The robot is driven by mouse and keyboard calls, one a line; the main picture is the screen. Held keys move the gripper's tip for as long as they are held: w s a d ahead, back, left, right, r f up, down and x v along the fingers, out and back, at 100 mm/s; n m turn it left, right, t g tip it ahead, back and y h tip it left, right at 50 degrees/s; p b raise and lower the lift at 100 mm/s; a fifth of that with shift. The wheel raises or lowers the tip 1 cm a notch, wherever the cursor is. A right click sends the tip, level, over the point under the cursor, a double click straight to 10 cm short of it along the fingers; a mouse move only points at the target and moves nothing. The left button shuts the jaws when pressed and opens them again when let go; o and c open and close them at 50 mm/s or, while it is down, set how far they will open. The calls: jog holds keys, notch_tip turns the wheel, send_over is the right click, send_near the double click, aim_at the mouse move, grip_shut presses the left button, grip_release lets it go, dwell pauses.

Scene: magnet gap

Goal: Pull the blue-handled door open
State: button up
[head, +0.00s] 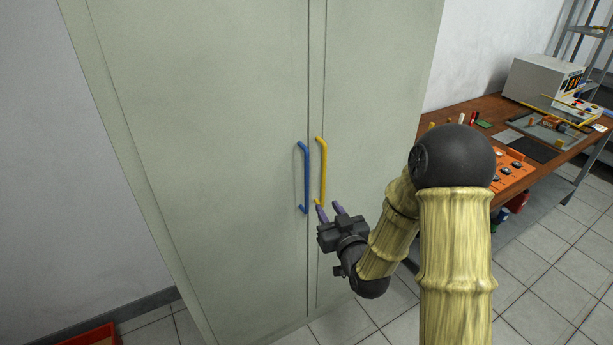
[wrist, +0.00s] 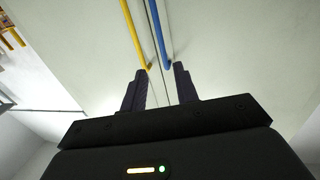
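The blue handle (head: 304,178) is a vertical bar on the left cabinet door (head: 210,150), beside the seam between the two doors. It also shows in the wrist view (wrist: 160,38). The left door is shut. My gripper (head: 329,210) is in front of the doors near the lower ends of the handles. Its two fingers (wrist: 158,85) are apart with nothing between them; the door seam shows in the gap. In the wrist view the blue handle's end is just beyond the fingertips, not between them.
A yellow handle (head: 321,170) is on the right door (head: 375,120), close beside the blue one. A wooden workbench (head: 475,95) with devices stands at the right. A red tray (head: 93,336) is on the floor at lower left. Tiled floor (head: 560,255) is open at lower right.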

aim_at(307, 172)
jog(key=shift+r, duration=0.15)
jog(key=p+x, duration=0.1)
jog(key=x, duration=0.4)
jog(key=p+x, duration=0.2)
jog(key=x, duration=0.4)
jog(key=p+x, duration=0.1)
jog(key=x, duration=0.4)
jog(key=shift+w+a+r, duration=0.2)
jog(key=shift+w+r, duration=0.1)
jog(key=shift+w, duration=0.4)
jog(key=shift+s, duration=0.1)
jog(key=shift+c, duration=0.4)
jog(key=shift+a, duration=0.1)
grip_shut()
